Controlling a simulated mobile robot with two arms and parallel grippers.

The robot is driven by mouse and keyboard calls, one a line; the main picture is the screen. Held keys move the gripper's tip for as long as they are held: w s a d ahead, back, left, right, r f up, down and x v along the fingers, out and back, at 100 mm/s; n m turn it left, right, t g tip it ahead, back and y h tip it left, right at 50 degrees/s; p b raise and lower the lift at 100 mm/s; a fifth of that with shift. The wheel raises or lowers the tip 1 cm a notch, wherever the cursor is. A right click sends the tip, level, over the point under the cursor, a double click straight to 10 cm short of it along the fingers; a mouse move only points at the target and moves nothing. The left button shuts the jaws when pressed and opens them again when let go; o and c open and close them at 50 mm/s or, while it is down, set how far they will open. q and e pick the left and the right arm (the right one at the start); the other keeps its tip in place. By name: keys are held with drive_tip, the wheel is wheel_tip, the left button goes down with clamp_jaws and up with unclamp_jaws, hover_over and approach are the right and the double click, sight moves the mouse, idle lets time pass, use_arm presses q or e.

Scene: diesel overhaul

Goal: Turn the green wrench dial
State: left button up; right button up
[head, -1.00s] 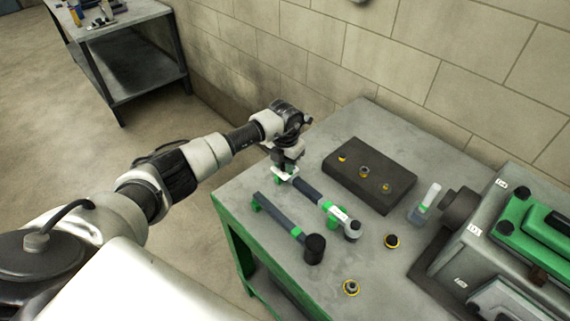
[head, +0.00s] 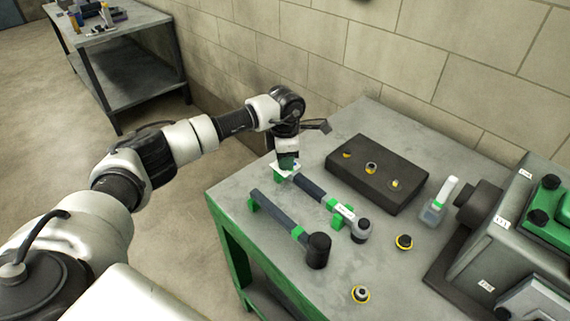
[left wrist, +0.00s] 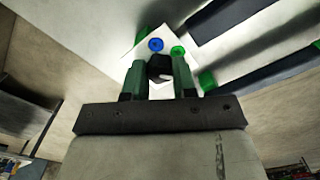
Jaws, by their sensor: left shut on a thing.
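The wrench (head: 308,187) with a green band and a white label lies on the bench, its round head (head: 361,230) toward the front right. A small white plate (head: 279,171) is at its far left end. In the left wrist view the plate (left wrist: 193,47) carries a blue ring mark (left wrist: 155,44) and a green mark (left wrist: 178,50). My left gripper (head: 286,164) points down over this plate. Its green fingers (left wrist: 160,72) are shut on a black dial knob (left wrist: 160,65) in front of the marks. The fingers partly hide the knob. My right gripper is out of view.
A second dark tool (head: 276,213) with a black head lies beside the wrench. A dark block (head: 372,180) with small fittings is behind. A clear bottle (head: 438,203), two yellow-black rings (head: 404,242) and a grey-green machine (head: 495,245) are to the right.

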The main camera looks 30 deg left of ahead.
use_arm(q)
drive_tip(key=shift+m+b, duration=0.45)
drive_tip(key=shift+m, duration=0.25)
drive_tip(key=o, duration=0.9)
drive_tip(key=shift+o, duration=0.2)
wheel_tip(320, 180, up, 11)
drive_tip(key=b, duration=0.2)
drive_tip(key=shift+f, duration=0.1)
